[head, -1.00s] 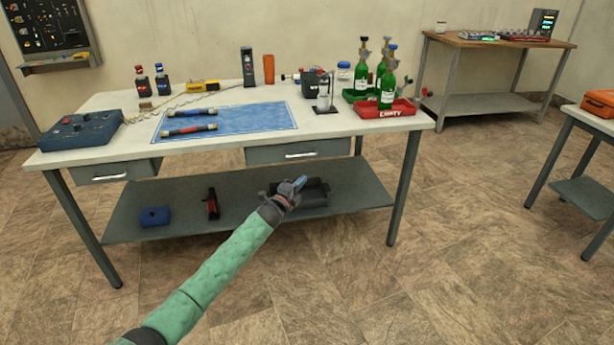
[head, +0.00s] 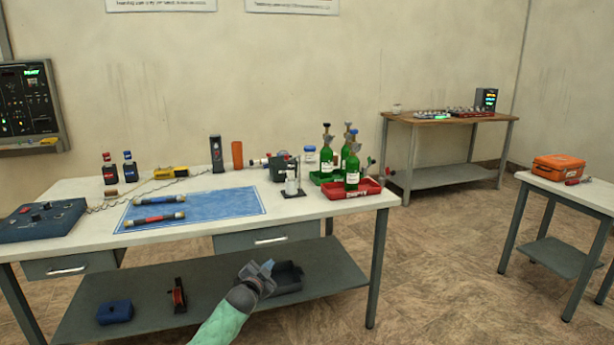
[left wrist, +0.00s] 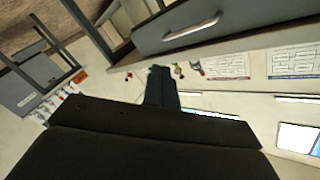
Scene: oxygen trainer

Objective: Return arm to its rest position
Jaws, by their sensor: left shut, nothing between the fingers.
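My left gripper (head: 262,270) is in front of the workbench, below the tabletop, and shows against the lower shelf. Its fingers are shut with nothing between them. In the left wrist view the dark gripper (left wrist: 160,88) points up toward the bench, with a drawer front (left wrist: 190,32) above it. My left arm (head: 222,322) in its green sleeve comes in from the bottom edge. My right gripper is not in view.
The workbench (head: 320,205) holds a blue mat (head: 230,201) with two cylinders, a blue control box (head: 40,220), green bottles (head: 352,172) and a red tray (head: 368,191). A side table (head: 590,194) with an orange case (head: 558,168) stands right. Floor between them is clear.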

